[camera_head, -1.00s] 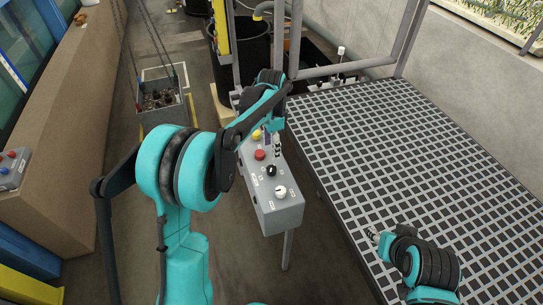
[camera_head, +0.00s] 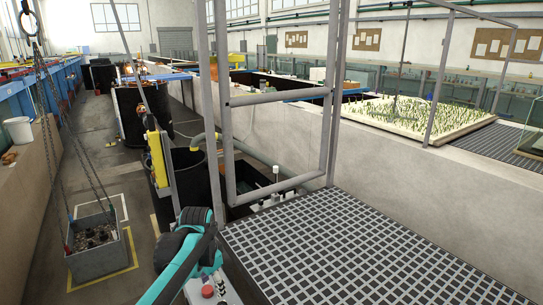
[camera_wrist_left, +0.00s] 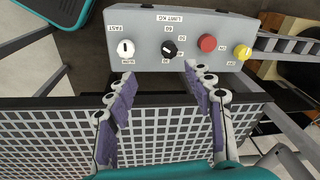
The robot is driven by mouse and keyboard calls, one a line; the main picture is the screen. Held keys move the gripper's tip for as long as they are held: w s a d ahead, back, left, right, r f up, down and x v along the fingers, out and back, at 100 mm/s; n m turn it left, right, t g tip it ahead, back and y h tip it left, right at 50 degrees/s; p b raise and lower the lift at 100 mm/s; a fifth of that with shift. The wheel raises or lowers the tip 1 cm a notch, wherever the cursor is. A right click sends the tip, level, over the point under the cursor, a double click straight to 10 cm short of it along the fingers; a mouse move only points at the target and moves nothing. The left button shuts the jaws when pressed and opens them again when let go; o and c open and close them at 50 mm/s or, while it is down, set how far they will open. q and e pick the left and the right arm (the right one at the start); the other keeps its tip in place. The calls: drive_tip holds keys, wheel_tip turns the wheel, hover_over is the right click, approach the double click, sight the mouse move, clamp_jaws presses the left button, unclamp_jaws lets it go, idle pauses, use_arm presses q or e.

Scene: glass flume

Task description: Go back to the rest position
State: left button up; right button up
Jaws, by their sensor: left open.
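My left arm (camera_head: 185,262) comes in at the bottom of the head view, beside the near left corner of the grating; its fingers are hard to make out there. In the left wrist view my left gripper (camera_wrist_left: 157,76) is open and empty, its two purple-padded fingers spread apart. The fingers point toward the grey control box (camera_wrist_left: 180,40), which carries a white knob, a black knob, a red button (camera_wrist_left: 207,43) and a yellow button (camera_wrist_left: 242,52). In the head view only part of the box and its red button (camera_head: 207,291) show. My right gripper is out of view.
The grating platform (camera_head: 330,255) fills the lower right, with a grey metal frame (camera_head: 276,97) at its far left. Dark tanks (camera_head: 190,175) stand beyond the arm. Open floor lies between crate and tanks.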

use_arm(q)
drive_tip(key=s+f+n+t, duration=0.1)
drive_tip(key=s+n+t, duration=0.4)
drive_tip(key=s, duration=1.5)
drive_tip(key=n, duration=0.3)
drive_tip(key=shift+s+f+t, duration=0.15)
drive_tip(key=shift+f+t, duration=0.15)
drive_tip(key=shift+a, duration=0.15)
idle(0.3)
